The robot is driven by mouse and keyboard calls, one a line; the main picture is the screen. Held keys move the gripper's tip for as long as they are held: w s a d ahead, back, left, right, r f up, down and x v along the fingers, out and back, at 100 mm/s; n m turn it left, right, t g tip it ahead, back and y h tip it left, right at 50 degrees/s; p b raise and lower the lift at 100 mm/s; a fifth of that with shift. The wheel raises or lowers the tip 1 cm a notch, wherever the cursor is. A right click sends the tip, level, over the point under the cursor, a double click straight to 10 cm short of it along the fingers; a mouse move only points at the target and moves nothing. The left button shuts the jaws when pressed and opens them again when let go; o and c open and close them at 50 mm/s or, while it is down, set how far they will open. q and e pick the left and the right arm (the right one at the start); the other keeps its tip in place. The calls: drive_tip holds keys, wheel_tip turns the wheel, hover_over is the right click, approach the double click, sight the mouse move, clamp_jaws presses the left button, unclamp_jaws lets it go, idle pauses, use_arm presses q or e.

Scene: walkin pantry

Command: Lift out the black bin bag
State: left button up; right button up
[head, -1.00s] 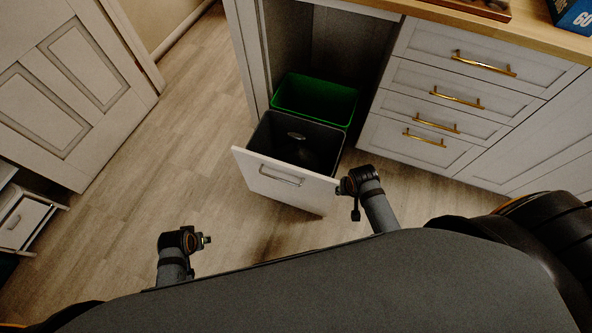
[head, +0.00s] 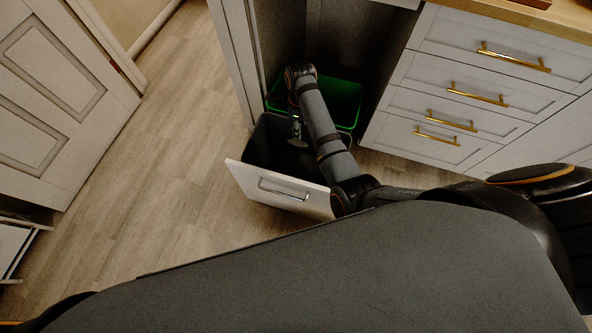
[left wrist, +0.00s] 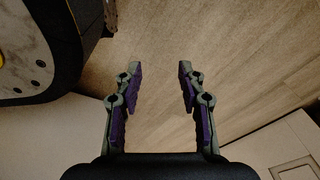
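The black bin bag (head: 284,158) sits low inside the dark grey bin (head: 252,148) of the pulled-out drawer in the head view. Its knotted top (head: 298,143) shows as a small lighter patch. My right arm reaches over the drawer front, and my right gripper (head: 297,137) points down into the bin at the knot. Its fingers are small and dark there, so I cannot tell whether they are closed on it. My left gripper (left wrist: 160,66) is open and empty above the floor in the left wrist view, outside the head view.
A green bin (head: 345,100) stands behind the grey one, partly behind my right arm. The white drawer front (head: 265,190) with its handle stands out from the cabinet. Closed drawers (head: 445,95) with brass handles are to the right. The wooden floor (head: 170,150) to the left is clear.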

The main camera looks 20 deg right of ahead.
sight(298, 143)
wheel_tip(298, 143, down, 5)
drive_tip(key=shift+f+b, duration=0.1)
drive_tip(key=shift+b, duration=0.75)
drive_tip(key=f, duration=0.1)
drive_tip(key=f+b, duration=0.1)
drive_tip(key=f, duration=0.1)
drive_tip(key=f+b, duration=0.1)
drive_tip(key=shift+s+a+f, duration=0.25)
drive_tip(key=shift+a+f, duration=0.1)
drive_tip(key=shift+f, duration=0.3)
use_arm(q)
drive_tip(key=w+d+r, duration=0.1)
drive_tip(key=w+r, duration=0.4)
drive_tip(key=w, duration=0.1)
drive_tip(key=shift+d, duration=0.4)
use_arm(e)
clamp_jaws()
drive_tip(key=shift+r, duration=0.1)
